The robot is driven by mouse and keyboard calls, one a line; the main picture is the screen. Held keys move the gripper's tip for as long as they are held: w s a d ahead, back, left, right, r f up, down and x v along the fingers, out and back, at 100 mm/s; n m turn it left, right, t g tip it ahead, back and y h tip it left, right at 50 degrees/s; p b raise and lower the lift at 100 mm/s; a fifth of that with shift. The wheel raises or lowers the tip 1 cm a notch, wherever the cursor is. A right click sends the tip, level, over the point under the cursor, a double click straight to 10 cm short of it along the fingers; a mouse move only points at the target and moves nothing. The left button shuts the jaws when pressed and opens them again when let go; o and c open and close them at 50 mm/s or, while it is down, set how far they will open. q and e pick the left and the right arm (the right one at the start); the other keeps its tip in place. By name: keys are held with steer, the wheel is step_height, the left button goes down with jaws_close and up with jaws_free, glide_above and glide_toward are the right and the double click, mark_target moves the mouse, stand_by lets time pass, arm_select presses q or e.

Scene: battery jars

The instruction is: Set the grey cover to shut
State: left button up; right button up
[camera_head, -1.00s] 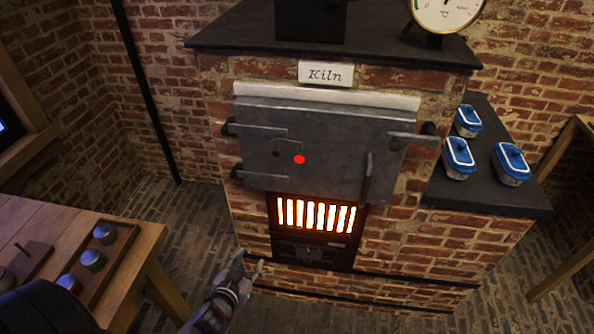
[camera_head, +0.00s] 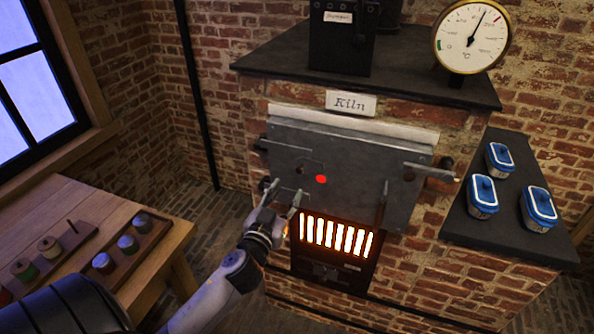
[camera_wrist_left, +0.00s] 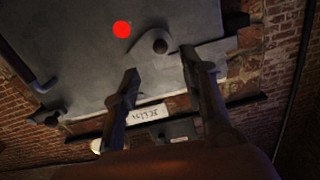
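The kiln's large grey metal door (camera_head: 345,165) lies flat against the brick front. On it a small grey cover (camera_head: 300,171) with a dark round knob sits to the left of a glowing red round spot (camera_head: 321,179); the spot is uncovered. In the left wrist view the cover (camera_wrist_left: 150,39) and its knob show just beyond my fingertips, with the red spot (camera_wrist_left: 121,29) to the left. My left gripper (camera_head: 283,190) is open and empty in front of the door, just below the cover. I cannot tell whether it touches anything. My right gripper is not in view.
Below the door is a glowing barred grate (camera_head: 336,236). A latch handle (camera_head: 430,172) is at the door's right. Blue-lidded jars (camera_head: 483,197) stand on the dark side shelf (camera_head: 468,232). A wooden table (camera_head: 150,208) with trays of jars is at the left.

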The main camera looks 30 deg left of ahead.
mark_target(298, 173)
arm_select(q)
steer(key=p+x, duration=0.1)
steer(key=x, duration=0.5)
steer(key=shift+w, duration=0.3)
steer(key=shift+x, duration=0.8)
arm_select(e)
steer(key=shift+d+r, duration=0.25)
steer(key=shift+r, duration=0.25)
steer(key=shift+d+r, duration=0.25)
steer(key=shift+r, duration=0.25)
arm_select(q)
jaws_close()
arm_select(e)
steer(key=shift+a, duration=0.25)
